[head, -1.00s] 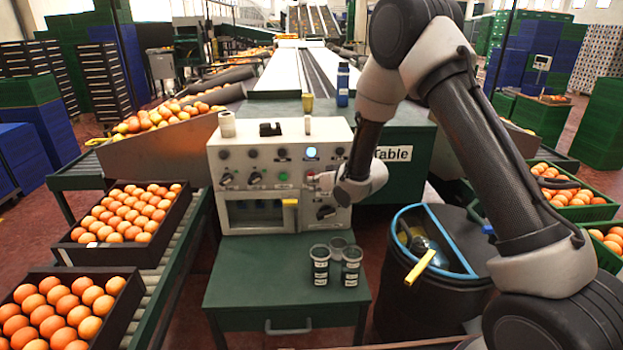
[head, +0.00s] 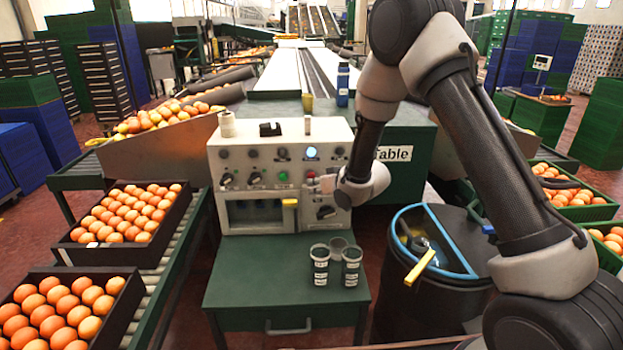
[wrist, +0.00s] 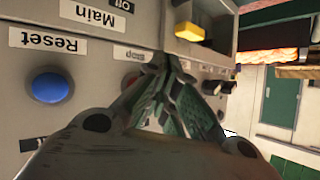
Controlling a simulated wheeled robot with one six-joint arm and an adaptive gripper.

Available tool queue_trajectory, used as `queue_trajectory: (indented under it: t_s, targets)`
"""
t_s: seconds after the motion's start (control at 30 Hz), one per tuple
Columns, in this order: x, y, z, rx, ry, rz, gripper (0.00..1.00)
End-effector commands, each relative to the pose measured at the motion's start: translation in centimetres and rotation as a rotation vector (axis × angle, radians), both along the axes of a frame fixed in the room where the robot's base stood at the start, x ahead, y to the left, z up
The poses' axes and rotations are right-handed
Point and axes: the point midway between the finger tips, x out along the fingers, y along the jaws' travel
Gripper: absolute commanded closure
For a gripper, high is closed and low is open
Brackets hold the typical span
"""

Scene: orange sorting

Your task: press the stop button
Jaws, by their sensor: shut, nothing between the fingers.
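The control panel (head: 240,160) is a pale box with several knobs and buttons. In the wrist view, where labels are upside down, a red button (wrist: 130,79) sits under a label that appears to read stop. My gripper partly hides it. My gripper (wrist: 167,64) is shut and empty, its tips close to the panel just right of the red button. I cannot tell whether they touch the panel. In the head view, my gripper (head: 316,184) reaches the panel's right part from the right, partly hidden by my wrist.
A blue Reset button (wrist: 49,87) lies left of the red one in the wrist view. A yellow handle (wrist: 189,31) sticks out nearby. Dark cups (head: 320,266) stand on the green table (head: 245,285) below the panel. A black barrel (head: 405,300) stands at right.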

Motion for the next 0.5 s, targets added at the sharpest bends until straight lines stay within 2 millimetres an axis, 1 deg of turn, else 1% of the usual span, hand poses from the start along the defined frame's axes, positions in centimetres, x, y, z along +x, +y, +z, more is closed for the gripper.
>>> queue_trajectory:
  t_s: [0.27, 0.5]
  targets:
    - [-0.2, 0.0, 0.0, 0.0, 0.0, 0.0, 1.0]
    - [-2.4, 0.0, 0.0, -0.001, 0.002, 0.0, 1.0]
